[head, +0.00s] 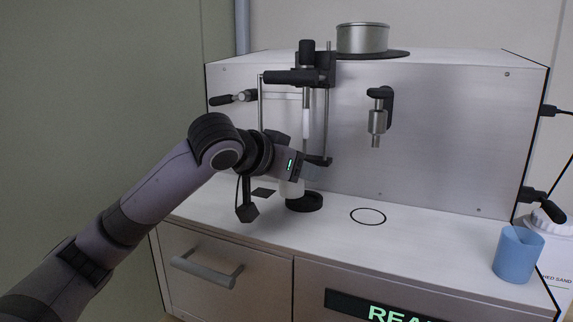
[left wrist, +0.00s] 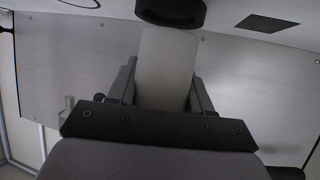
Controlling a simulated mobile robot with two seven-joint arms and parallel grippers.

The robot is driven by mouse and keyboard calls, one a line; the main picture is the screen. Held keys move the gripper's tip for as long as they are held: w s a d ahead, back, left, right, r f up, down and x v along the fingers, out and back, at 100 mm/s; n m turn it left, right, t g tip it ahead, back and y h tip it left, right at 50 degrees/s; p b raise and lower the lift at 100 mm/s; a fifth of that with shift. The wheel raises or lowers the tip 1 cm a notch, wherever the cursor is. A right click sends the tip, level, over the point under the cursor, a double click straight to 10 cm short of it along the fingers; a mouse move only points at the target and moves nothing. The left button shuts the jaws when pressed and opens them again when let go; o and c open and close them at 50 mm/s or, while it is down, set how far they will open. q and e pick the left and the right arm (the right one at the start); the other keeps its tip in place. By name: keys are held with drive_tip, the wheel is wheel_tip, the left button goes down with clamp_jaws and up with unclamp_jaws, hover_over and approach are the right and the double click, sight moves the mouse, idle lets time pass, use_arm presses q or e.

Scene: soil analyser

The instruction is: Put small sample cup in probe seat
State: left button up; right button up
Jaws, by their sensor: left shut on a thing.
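My left gripper (head: 305,178) is at the analyser's probe stand, low over the white deck. Its fingers are shut on a small pale sample cup (head: 291,188), mostly hidden by the gripper in the head view. In the left wrist view the cup (left wrist: 166,68) sits between the two fingers (left wrist: 163,92), and its far end meets the black round seat (left wrist: 172,12) in the picture. The seat (head: 304,203) lies under the probe stand (head: 306,110). I cannot tell whether cup and seat touch. My right gripper is not in view.
A hanging metal fitting (head: 377,122) is on the front panel, above a black circle (head: 368,216) marked on the deck. A blue cup (head: 518,255) stands at the right. A metal tin (head: 362,38) is on top. The deck between circle and blue cup is clear.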

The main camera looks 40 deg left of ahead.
use_arm(q)
drive_tip(key=x, duration=0.4)
drive_tip(key=shift+f, duration=0.25)
drive_tip(key=shift+w+f, duration=0.2)
drive_tip(key=shift+f, duration=0.05)
drive_tip(key=shift+f, duration=0.15)
drive_tip(key=o, duration=1.1)
drive_tip(key=shift+c, duration=0.2)
drive_tip(key=shift+s+r, duration=0.15)
drive_tip(key=shift+r, duration=0.1)
drive_tip(key=v, duration=1.1)
drive_tip(key=shift+s, duration=0.3)
